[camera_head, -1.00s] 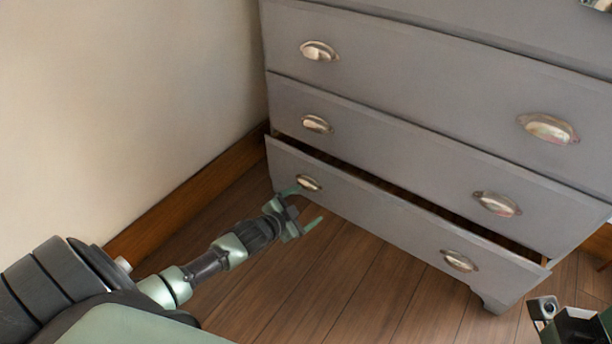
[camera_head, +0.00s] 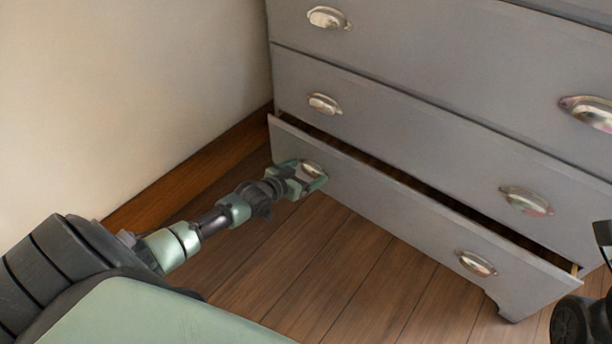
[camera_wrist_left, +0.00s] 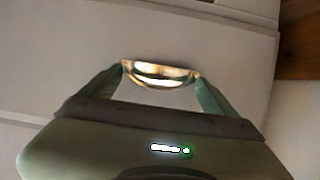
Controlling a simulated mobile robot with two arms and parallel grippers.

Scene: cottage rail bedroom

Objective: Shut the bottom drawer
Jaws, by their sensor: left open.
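The bottom drawer (camera_head: 395,207) of the grey dresser stands partly out, with a dark gap along its top edge. It has two metal cup handles, a left one (camera_head: 312,168) and a right one (camera_head: 477,263). My left gripper (camera_head: 318,176) is open at the left handle, close to the drawer front. In the left wrist view the left handle (camera_wrist_left: 160,74) lies between the two spread fingertips of my left gripper (camera_wrist_left: 160,82). I cannot tell whether the fingers touch the front. My right gripper cannot be made out.
The drawer above (camera_head: 420,150) looks closed. A cream wall (camera_head: 130,90) with a wooden baseboard (camera_head: 195,180) runs along the left.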

